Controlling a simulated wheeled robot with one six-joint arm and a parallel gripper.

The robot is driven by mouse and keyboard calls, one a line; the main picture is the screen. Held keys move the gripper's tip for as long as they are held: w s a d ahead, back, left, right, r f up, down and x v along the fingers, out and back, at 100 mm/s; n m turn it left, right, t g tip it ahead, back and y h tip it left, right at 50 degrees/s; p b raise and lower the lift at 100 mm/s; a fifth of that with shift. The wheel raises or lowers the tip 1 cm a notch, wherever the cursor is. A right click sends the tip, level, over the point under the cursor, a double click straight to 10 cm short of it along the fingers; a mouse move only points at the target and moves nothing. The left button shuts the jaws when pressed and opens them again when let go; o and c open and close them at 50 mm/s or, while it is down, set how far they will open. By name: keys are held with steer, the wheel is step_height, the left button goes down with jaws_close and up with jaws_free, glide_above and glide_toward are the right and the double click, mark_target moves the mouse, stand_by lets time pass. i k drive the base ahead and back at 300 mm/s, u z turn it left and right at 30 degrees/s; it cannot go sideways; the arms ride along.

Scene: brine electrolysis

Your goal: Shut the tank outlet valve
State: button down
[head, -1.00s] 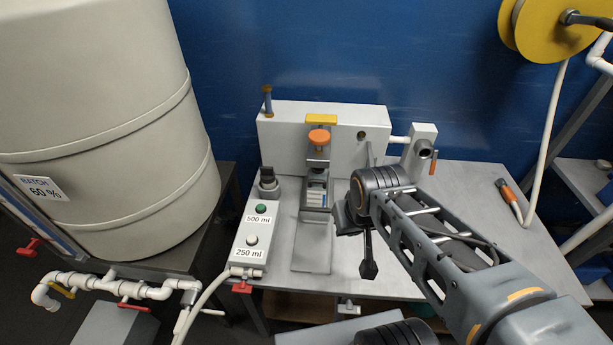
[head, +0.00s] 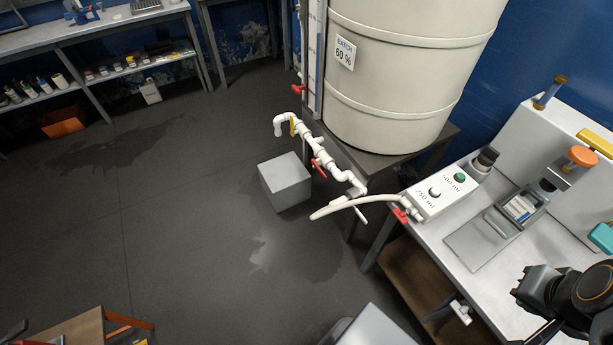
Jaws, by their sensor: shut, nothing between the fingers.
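The large cream tank (head: 405,75), labelled BATCH 60 %, stands on a dark stand. A white pipe run (head: 338,174) sits low at its left front. On this pipe are a red lever (head: 318,168), lying roughly along the pipe direction, and a yellow lever (head: 292,126) near the open elbow end. Another red handle (head: 298,89) is higher, by the sight tube. No writing marks which one is the outlet valve. My gripper (head: 548,333) is at the lower right over the bench, shut and empty, partly cut off by the frame, far from the pipe.
A grey box (head: 285,181) stands on the floor below the pipe. A white hose (head: 340,208) runs to the bench (head: 480,262), ending near a red tap (head: 400,215). Wet patches (head: 290,250) mark the floor. Open floor lies left of the tank.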

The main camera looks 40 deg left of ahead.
mark_target(313, 161)
steer(key=u, duration=2.55)
steer(key=k, duration=0.9)
steer(key=z, duration=0.6)
steer(key=i, duration=1)
steer(key=u, duration=1.6)
steer(key=i, duration=1.05)
steer(key=u, duration=1.55)
